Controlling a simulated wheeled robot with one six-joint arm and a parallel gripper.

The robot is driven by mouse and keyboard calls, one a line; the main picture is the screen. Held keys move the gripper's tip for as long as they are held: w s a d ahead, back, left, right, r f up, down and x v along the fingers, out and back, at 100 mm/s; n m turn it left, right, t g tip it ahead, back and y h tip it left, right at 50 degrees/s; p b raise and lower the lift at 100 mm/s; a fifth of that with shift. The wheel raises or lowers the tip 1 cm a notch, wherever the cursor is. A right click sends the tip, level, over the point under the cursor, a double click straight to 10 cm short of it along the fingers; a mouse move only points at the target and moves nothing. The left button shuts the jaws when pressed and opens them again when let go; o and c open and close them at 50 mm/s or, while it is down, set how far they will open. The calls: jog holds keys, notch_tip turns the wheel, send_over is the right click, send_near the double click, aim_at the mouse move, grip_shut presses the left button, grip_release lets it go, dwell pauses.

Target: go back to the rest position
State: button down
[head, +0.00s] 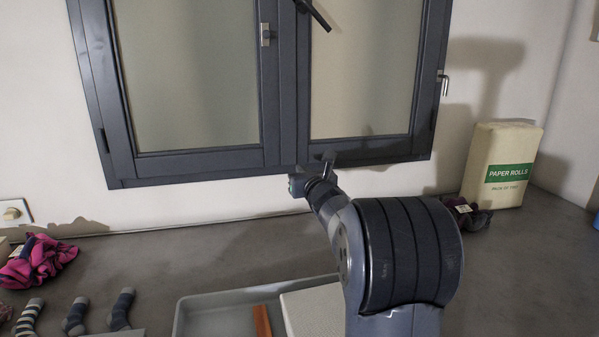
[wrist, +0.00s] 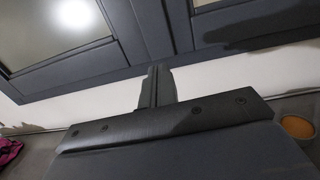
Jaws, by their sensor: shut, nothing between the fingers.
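My arm rises from the lower right of the head view and reaches toward the window wall. My gripper (head: 328,163) is at its far end, in front of the lower window frame. In the wrist view my gripper (wrist: 157,80) shows its dark fingers together, with nothing between them. They point toward the window frame and the white wall below it. I cannot tell from these views how far the fingertips are from the frame.
A dark-framed window (head: 200,160) fills the back wall. Below are a grey tray (head: 183,318), a pink and dark cloth (head: 40,262) and several socks (head: 120,310). A paper rolls pack (head: 503,165) stands at right. The grey surface at left centre (head: 160,262) is clear.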

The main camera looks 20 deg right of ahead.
jog(key=s, duration=0.4)
jog(key=shift+s+a+b, duration=0.2)
jog(key=shift+a+b, duration=0.15)
jog(key=shift+b, duration=0.05)
